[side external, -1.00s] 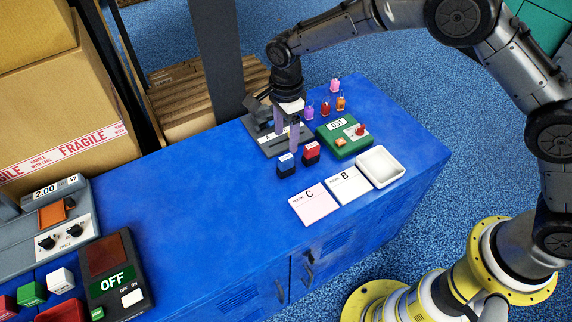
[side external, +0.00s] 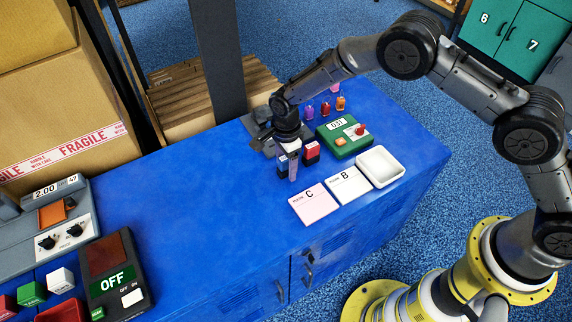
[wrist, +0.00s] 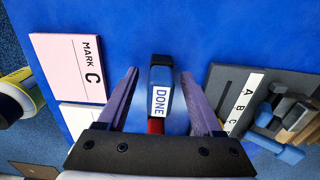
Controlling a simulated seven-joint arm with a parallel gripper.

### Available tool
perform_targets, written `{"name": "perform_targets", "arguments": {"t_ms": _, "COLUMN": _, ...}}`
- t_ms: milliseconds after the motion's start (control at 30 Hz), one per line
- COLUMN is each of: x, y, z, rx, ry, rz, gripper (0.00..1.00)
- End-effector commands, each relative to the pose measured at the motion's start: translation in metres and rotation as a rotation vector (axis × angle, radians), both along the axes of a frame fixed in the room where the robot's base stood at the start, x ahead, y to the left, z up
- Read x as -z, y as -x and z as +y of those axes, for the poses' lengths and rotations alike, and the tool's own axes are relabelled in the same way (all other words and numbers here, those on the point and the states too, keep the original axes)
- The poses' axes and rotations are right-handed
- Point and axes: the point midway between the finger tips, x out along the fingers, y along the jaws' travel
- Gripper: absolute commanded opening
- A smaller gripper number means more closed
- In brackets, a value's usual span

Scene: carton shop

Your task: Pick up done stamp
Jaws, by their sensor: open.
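The done stamp (wrist: 160,80) is a small dark blue block with a white "DONE" label. In the wrist view it stands between the two purple fingers of my gripper (wrist: 159,74), with space on both sides. My gripper is open and holds nothing. In the side external view my gripper (side external: 290,172) is low over the blue table, and its finger partly hides the done stamp (side external: 282,168).
A red stamp (side external: 311,152) stands just beside the done stamp. Pink card C (side external: 314,204), card B (side external: 348,185), a white tray (side external: 401,172) and a green device (side external: 338,145) are nearby. A grey slotted holder (wrist: 232,85) is close to one finger.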

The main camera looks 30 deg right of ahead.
Motion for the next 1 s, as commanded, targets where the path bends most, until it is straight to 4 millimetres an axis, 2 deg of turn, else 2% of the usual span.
{"name": "perform_targets", "arguments": {"t_ms": 233, "x": 0.001, "y": -0.0003, "z": 0.0002, "rx": 0.0, "ry": -0.001, "rz": -0.001, "gripper": 0.66}}
{"name": "perform_targets", "arguments": {"t_ms": 600, "x": 0.0007, "y": -0.0002, "z": 0.0002, "rx": 0.0, "ry": 0.0, "rz": -0.001, "gripper": 0.0}}
{"name": "perform_targets", "arguments": {"t_ms": 1000, "x": -0.0008, "y": -0.0005, "z": 0.0003, "rx": 0.0, "ry": -0.001, "rz": -0.002, "gripper": 0.0}}
